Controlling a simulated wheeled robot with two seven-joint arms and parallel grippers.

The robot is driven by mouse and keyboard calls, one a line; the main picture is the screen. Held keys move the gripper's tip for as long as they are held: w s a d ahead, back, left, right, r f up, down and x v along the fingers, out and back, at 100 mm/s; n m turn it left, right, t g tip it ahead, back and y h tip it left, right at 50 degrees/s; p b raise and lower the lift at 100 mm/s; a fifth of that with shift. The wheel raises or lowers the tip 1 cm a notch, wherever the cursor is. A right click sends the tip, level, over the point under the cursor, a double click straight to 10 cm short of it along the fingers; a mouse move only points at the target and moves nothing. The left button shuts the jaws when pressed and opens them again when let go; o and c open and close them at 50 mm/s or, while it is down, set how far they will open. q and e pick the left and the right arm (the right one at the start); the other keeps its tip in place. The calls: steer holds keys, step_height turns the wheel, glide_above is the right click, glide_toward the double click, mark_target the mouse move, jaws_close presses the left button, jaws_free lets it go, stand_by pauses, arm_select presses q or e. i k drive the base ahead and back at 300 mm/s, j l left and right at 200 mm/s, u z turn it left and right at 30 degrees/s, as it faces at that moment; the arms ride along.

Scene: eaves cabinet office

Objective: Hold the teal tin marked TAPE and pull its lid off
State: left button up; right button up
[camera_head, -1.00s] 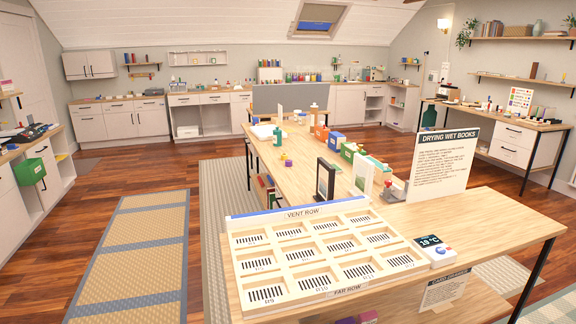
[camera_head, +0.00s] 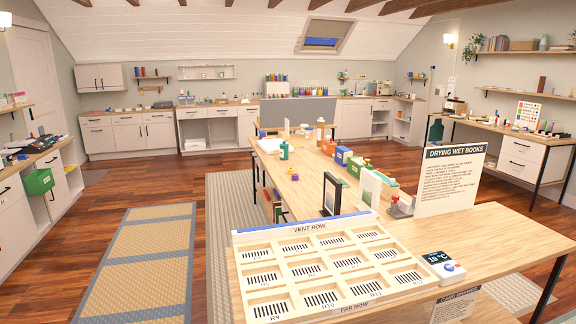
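I cannot pick out a tin marked TAPE; labels on the small items are too small to read from here. A small teal bottle-like container (camera_head: 284,151) stands on the left side of the long wooden table (camera_head: 306,190). Whether it has any mark cannot be read. Neither of my grippers is in view.
A patterned mat (camera_head: 150,255) lies on the open floor at left.

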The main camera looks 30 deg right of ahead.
mark_target(283, 150)
steer(key=i+j+u, duration=0.45)
steer(key=i+j, duration=0.3)
steer(key=i, duration=0.25)
steer(key=i+j, duration=0.1)
steer(key=i, duration=0.3)
steer(key=i+j, duration=0.15)
steer(key=i, duration=0.2)
steer(key=i+l+z, duration=0.2)
steer(key=i+z, duration=0.3)
steer(key=i, duration=0.45)
steer(key=i+j+z, duration=0.15)
steer(key=i+z, duration=0.3)
steer(key=i, duration=0.5)
steer(key=i+l+z, duration=0.1)
steer(key=i+z, duration=0.2)
steer(key=i, duration=0.15)
steer(key=i+z, duration=0.25)
steer(key=i, duration=0.25)
steer(key=i+j+z, duration=0.1)
steer(key=i+z, duration=0.2)
steer(key=i, duration=0.15)
steer(key=i+j+z, duration=0.3)
steer(key=i, duration=0.2)
steer(key=i+j+z, duration=0.25)
steer(key=i, duration=0.15)
